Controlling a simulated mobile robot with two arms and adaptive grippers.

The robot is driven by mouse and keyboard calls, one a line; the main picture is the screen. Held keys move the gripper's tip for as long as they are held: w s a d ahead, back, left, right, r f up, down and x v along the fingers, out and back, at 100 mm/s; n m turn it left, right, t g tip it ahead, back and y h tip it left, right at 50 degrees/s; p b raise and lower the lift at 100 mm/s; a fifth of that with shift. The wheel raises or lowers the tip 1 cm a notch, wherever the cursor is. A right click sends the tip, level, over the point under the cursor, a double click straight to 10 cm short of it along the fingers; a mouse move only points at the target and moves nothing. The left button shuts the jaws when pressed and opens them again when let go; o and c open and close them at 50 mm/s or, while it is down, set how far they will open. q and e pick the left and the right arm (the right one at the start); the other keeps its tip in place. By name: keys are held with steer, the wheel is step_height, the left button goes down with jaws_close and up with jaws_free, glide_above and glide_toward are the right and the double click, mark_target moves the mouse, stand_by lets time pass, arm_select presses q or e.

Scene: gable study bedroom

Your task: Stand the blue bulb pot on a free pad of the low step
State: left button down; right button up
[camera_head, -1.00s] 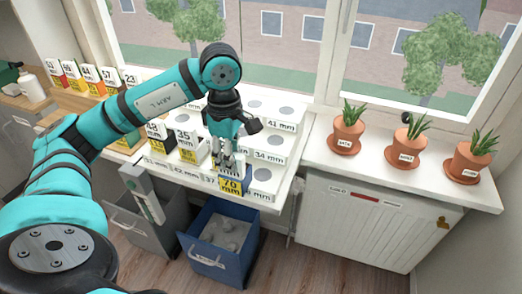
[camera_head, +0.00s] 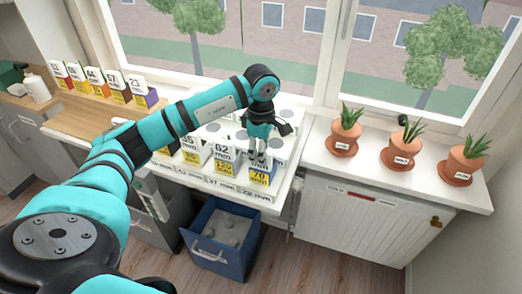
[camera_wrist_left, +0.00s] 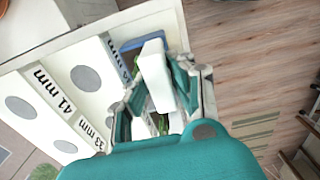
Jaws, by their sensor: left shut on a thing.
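My left gripper (camera_head: 258,157) is shut on the blue bulb pot (camera_head: 261,181), which carries a white card and a yellow "70" label. In the head view the pot is at the right end of the white stand's low step (camera_head: 222,186), above the "28 mm" marking. I cannot tell whether its base touches the step; the pot hides the pad there. In the left wrist view the fingers (camera_wrist_left: 158,105) flank the white card (camera_wrist_left: 155,75), and a blue rim (camera_wrist_left: 135,43) shows beyond. A pot labelled "62" (camera_head: 223,160) stands to the left. My right gripper is not in view.
Higher steps behind have grey round pads, some bare (camera_wrist_left: 85,78). Several carded pots (camera_head: 100,82) stand on the wooden sill at left. Three terracotta plants (camera_head: 404,145) stand on the right sill. An open blue bin (camera_head: 222,250) is below the stand.

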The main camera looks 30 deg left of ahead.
arm_select(q)
steer(key=c, duration=1.1)
jaws_free()
steer(key=shift+c, duration=0.2)
steer(key=shift+r, duration=0.2)
step_height(320, 180, up, 12)
steer(key=b, duration=0.2)
steer(key=shift+f, duration=0.15)
